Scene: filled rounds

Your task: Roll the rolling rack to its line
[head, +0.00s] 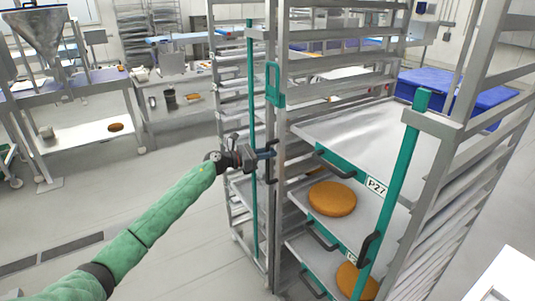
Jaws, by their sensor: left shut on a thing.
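The rolling rack (283,199) is a tall metal frame with shelf rails and teal uprights, filling the middle and right. Its trays have teal fronts with dark handles; one label reads P27. Round orange-brown cakes (332,198) lie on the lower trays. My left gripper (266,154) is shut on the dark handle on the rack's left front post, with the green arm reaching in from the lower left. Another dark handle (369,249) is on the right teal upright. The rack's wheels are mostly hidden or out of view. I cannot make out the rack's line. My right gripper is not in view.
A steel table (100,77) with a lower white shelf stands at the back left, under a metal hopper (37,28). A blue-covered surface (460,92) is behind the rack at right. Dark strips (72,246) lie in the grey floor, which is open at left.

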